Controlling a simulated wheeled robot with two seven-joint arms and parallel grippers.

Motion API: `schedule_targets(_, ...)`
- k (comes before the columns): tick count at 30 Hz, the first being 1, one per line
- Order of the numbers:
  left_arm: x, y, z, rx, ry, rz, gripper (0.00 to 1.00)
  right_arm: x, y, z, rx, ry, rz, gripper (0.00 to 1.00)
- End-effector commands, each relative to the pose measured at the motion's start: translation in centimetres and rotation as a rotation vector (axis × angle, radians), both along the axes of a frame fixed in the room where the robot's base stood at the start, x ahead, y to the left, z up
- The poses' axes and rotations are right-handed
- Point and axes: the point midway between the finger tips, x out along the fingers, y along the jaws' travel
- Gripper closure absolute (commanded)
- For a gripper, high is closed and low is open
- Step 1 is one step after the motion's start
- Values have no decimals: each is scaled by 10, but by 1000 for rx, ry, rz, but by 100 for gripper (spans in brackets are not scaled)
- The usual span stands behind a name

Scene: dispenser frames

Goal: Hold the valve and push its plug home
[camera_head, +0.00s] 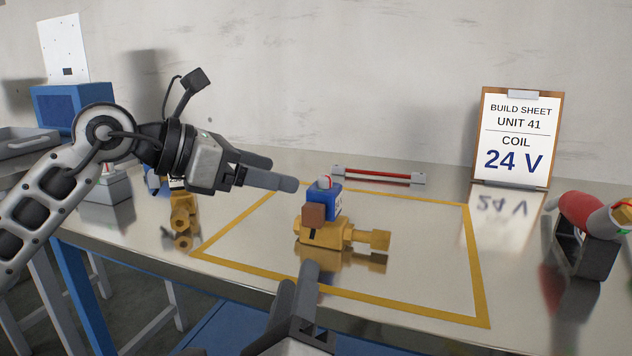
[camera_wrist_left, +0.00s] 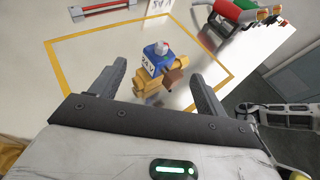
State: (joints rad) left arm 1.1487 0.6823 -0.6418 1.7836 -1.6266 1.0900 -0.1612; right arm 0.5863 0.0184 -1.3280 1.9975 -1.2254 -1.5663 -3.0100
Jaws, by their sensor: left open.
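The valve (camera_head: 322,232) lies inside the yellow outline, with a brass body and a blue coil (camera_head: 331,201) on top. A brown plug (camera_head: 313,214) sits against the coil's side; I cannot tell how deep it sits. In the left wrist view the coil (camera_wrist_left: 155,62) shows a 24 V label, and the plug (camera_wrist_left: 173,78) is at its lower right. My left gripper (camera_head: 285,174) is open and empty, above and left of the valve; its fingers flank the valve in the left wrist view. My right gripper (camera_head: 297,275) is in front of the valve, its finger gap unclear.
A build sheet (camera_head: 515,138) reading "COIL 24 V" stands at the back right. A red bar on a grey holder (camera_head: 378,175) lies behind the valve. Another brass valve (camera_head: 184,212) is at left. A dark rack with red and green items (camera_head: 585,245) stands at right.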

Motion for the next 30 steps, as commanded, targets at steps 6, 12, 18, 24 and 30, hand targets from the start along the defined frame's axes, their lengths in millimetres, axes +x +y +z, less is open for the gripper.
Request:
schedule_targets(6,21,-37,-17,-3,3,-4,25,0,0,0,0,0,0,64)
schedule_targets(12,37,-65,-30,-2,2,-2,25,0,0,0,0,0,0,64)
schedule_targets(18,46,-79,-37,-3,1,0,25,0,0,0,0,0,0,64)
schedule_targets(24,48,-83,-39,-2,-1,-1,25,0,0,0,0,0,0,64)
schedule_targets(30,48,-83,-39,-2,-1,-1,33,0,0,0,0,0,0,64)
